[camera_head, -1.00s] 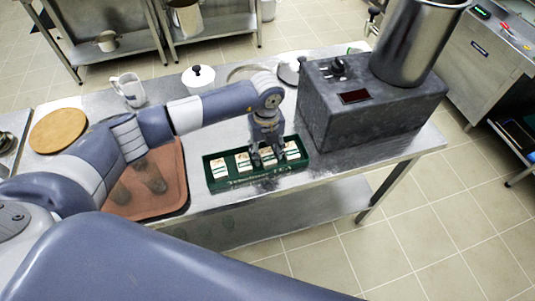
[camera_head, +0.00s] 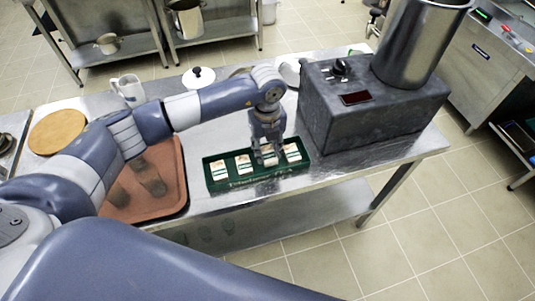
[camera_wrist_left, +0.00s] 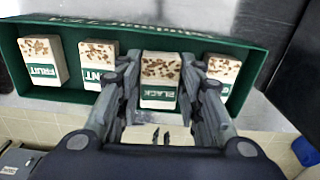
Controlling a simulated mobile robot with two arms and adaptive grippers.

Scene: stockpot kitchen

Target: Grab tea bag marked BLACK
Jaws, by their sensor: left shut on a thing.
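A green tea box (camera_head: 232,183) stands near the front edge of the steel table, holding a row of white tea bags with green labels. In the left wrist view, the tea bag marked BLACK (camera_wrist_left: 160,72) is between the two fingers of my left gripper (camera_wrist_left: 161,100), which is shut on it. In the head view my left gripper (camera_head: 267,153) is over the third bag from the left, and its fingers partly hide that bag. The bag marked FRUIT (camera_wrist_left: 42,62) is at the far left in the wrist view. My right gripper is not in view.
Bags close beside the fingers are one ending in NT (camera_wrist_left: 97,58) and one with a partly hidden label (camera_wrist_left: 222,72). A dark grey cooker block (camera_head: 335,120) with a steel pot (camera_head: 412,45) stands right. A brown tray (camera_head: 165,205) lies left.

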